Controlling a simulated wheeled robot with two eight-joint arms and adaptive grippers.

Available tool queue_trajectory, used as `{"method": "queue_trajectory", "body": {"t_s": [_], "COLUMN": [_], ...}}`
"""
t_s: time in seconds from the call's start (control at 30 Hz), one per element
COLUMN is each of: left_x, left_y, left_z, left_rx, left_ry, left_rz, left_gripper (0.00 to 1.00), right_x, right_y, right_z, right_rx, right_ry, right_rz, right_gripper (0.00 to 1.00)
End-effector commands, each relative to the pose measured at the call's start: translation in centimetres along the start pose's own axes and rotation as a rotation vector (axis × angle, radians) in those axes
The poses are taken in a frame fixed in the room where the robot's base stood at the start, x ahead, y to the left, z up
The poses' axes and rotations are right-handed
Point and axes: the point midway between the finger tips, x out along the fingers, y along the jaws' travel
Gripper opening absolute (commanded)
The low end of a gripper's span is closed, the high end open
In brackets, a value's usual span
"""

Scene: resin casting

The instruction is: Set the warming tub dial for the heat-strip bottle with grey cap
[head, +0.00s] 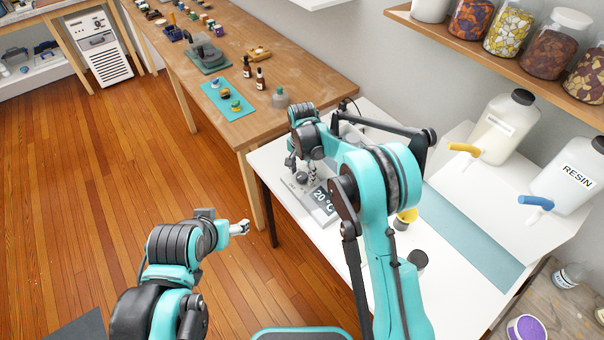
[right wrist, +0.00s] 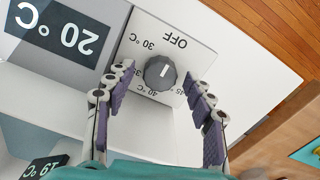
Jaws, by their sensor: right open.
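The warming tub's white dial panel (right wrist: 145,30) has a round grey dial (right wrist: 162,72) with temperature marks and OFF, upside down in the right wrist view. The dial's white mark seems to point toward OFF. A dark display (right wrist: 58,30) reads 20 °C; it also shows in the head view (head: 323,201). My right gripper (right wrist: 158,98) is open, its fingers on either side of the dial; in the head view it is over the panel (head: 305,175). My left gripper (head: 240,228) is over the floor, its jaws unclear. I cannot identify the heat-strip bottle with grey cap.
A wooden bench (head: 225,60) with small bottles and a teal mat (head: 213,95) stands behind the white table (head: 355,265). White jugs, one labelled RESIN (head: 565,185), stand at right under a shelf (head: 470,42) of jars. Another display (right wrist: 42,168) is partly cut off.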

Motion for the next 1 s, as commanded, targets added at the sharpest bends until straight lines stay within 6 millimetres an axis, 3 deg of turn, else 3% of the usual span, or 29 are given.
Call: {"method": "queue_trajectory", "body": {"t_s": [0.2,0.4,0.73,1.0], "left_x": [-0.03,-0.03,-0.02,-0.03], "left_y": [0.0,0.0,0.0,0.0], "left_z": [-0.03,-0.03,-0.03,-0.02], "left_rx": [0.0,0.0,0.0,0.0], "left_ry": [0.0,0.0,0.0,0.0], "left_rz": [0.0,0.0,0.0,0.0], "left_gripper": [0.72,0.72,0.72,0.72], "right_x": [-0.01,-0.02,-0.02,-0.01], "right_y": [0.0,0.0,0.0,-0.02], "right_z": [-0.01,0.0,0.0,-0.01], "right_rx": [0.0,0.0,-0.029,-0.176], "right_ry": [0.0,0.0,0.0,0.0], "right_rz": [0.0,0.0,0.0,0.0], "right_gripper": [0.51,0.04,0.04,0.04]}}
